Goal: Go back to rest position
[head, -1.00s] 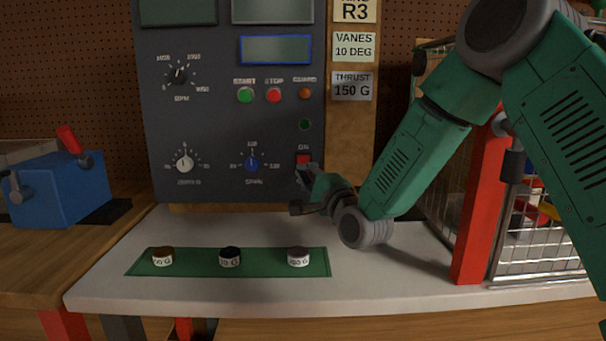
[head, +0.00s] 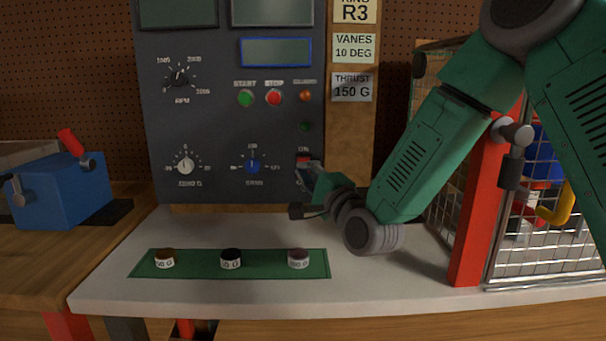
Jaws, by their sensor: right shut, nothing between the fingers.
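My right gripper (head: 300,193) is shut and empty. It is in front of the lower right of the grey control panel (head: 215,125), just below the red ON switch (head: 303,160), which it partly covers. I cannot tell whether it touches the panel. My right arm comes in from the upper right, over the white bench top (head: 400,280). My left gripper is not in the head view.
Three small weights, brown-topped (head: 165,258), black-topped (head: 231,258) and dull reddish (head: 298,258), stand on a green mat (head: 200,273). A red post (head: 478,215) and wire cage (head: 545,235) stand at right. A blue block with a red lever (head: 60,190) is at left.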

